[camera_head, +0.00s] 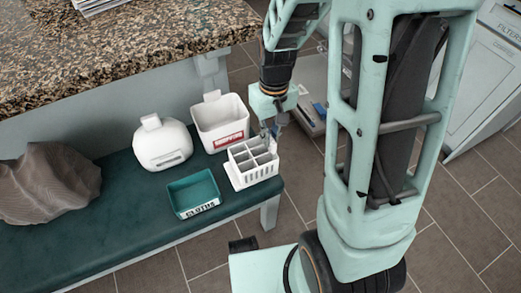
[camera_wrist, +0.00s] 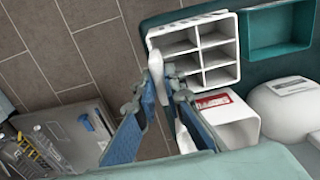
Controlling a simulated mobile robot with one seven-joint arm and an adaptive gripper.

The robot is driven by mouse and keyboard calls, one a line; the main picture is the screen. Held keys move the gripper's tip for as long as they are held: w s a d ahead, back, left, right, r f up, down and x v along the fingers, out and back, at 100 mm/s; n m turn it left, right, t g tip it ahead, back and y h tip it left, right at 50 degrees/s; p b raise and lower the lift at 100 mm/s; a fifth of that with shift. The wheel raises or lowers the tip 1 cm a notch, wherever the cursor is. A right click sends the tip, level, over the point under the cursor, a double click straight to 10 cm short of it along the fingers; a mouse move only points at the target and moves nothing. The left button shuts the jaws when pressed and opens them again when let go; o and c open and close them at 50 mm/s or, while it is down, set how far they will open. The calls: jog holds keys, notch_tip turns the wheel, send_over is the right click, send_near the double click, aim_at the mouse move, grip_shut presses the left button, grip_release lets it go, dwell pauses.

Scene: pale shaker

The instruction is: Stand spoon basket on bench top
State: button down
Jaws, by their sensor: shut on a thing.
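The spoon basket (camera_head: 254,163) is white, with several square compartments and slotted sides. It is upright at the right end of the dark green bench top (camera_head: 109,223); I cannot tell whether its base touches the surface. My gripper (camera_head: 274,132) is at the basket's back right side. In the wrist view the basket (camera_wrist: 216,57) lies just beyond my fingertips (camera_wrist: 166,80), which are closed on a slim white upright part at its side. The fingers partly hide where that part joins the basket.
A teal tray marked CLOTHS (camera_head: 193,192), a rounded white container (camera_head: 162,146) and a white bin with a red label (camera_head: 219,118) stand close by. A brown lump (camera_head: 45,182) is at left. A granite counter (camera_head: 110,40) rises behind. Tiled floor lies beyond the bench end.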

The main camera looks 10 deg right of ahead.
aim_at(261, 148)
jog(key=a+f, duration=0.2)
jog(key=shift+w+f+b, duration=0.35)
jog(key=shift+a+f+b, duration=0.2)
jog(key=shift+f+b, duration=0.3)
jog(key=shift+f, duration=1.1)
jog(key=shift+f, duration=0.15)
jog(key=c, duration=2)
grip_release()
notch_tip(261, 148, up, 12)
jog(key=p, duration=0.4)
jog(key=shift+d, duration=0.1)
